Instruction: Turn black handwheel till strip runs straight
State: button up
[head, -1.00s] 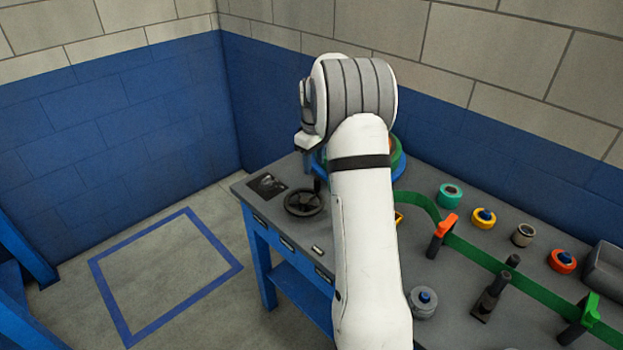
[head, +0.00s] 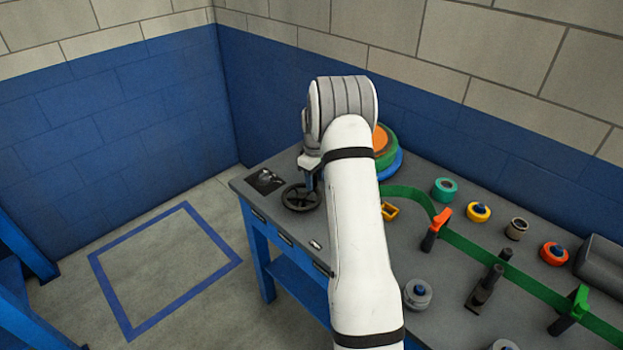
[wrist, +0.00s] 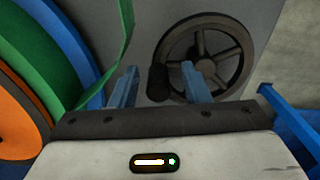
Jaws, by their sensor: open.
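The black handwheel (head: 289,208) lies at the left end of the grey bench in the head view. In the wrist view the handwheel (wrist: 243,68) shows its spokes, hub and a dark upright knob (wrist: 157,84). My gripper (wrist: 158,80) is open, its two blue fingers on either side of the knob, with visible gaps. In the head view my gripper (head: 312,172) is above the wheel and partly hidden by my arm. The green strip (head: 475,250) curves from the roll to the orange guide (head: 436,229), then runs towards the green guide (head: 573,310).
A green and orange roll (head: 383,145) on a blue disc stands behind my arm. A dark panel (head: 265,180) lies left of the wheel. Several coloured tape rolls (head: 478,211) line the back. A black post (head: 486,285) stands near the strip.

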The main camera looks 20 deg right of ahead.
jog(key=shift+c, duration=0.4)
grip_shut()
jog(key=c, duration=0.8)
grip_release()
jog(key=shift+a, duration=0.3)
jog(key=shift+d+f, duration=0.1)
jog(key=shift+d, duration=0.05)
grip_shut()
jog(key=shift+s+d+f+m+b, duration=0.15)
jog(key=shift+s+m+b, duration=0.2)
jog(key=shift+m+b, duration=0.2)
jog(key=shift+s+d+m+b, duration=0.1)
jog(key=shift+s+m+b, duration=0.2)
jog(key=shift+m+b, duration=0.25)
jog(key=s+m+b, duration=0.1)
jog(key=m, duration=0.2)
jog(key=shift+s, duration=0.2)
jog(key=shift+s+a+m+b, duration=0.15)
jog(key=shift+s+m+b, duration=0.25)
jog(key=shift+m, duration=0.55)
jog(key=shift+s+a+m+b, duration=0.15)
jog(key=shift+s+m+b, duration=0.3)
jog(key=shift+m, duration=0.45)
jog(key=shift+s+a+m+b, duration=0.15)
jog(key=shift+s+m+b, duration=0.25)
jog(key=shift+m, duration=0.55)
